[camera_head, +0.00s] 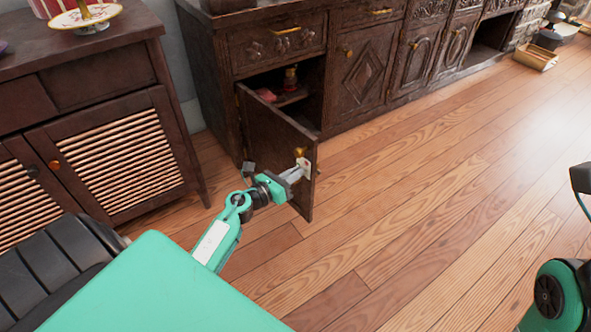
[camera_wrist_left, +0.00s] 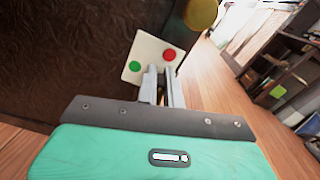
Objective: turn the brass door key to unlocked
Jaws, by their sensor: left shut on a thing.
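The dark wooden cabinet door (camera_head: 278,140) stands swung open, with a brass knob (camera_head: 299,152) near its free edge. The knob also shows at the top of the left wrist view (camera_wrist_left: 201,12). Below it is a pale plate (camera_head: 306,166) with a green dot (camera_wrist_left: 134,66) and a red dot (camera_wrist_left: 169,55). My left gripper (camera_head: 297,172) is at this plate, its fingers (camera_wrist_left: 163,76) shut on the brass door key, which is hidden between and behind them. I cannot tell which dot the key points to. My right gripper is out of view.
The open cabinet holds a few small items on a shelf (camera_head: 292,97). A slatted sideboard (camera_head: 110,150) stands at the left, with a cake stand (camera_head: 88,18) on top. A brass-coloured bin (camera_head: 536,57) sits at the far right. The wooden floor (camera_head: 440,190) is clear.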

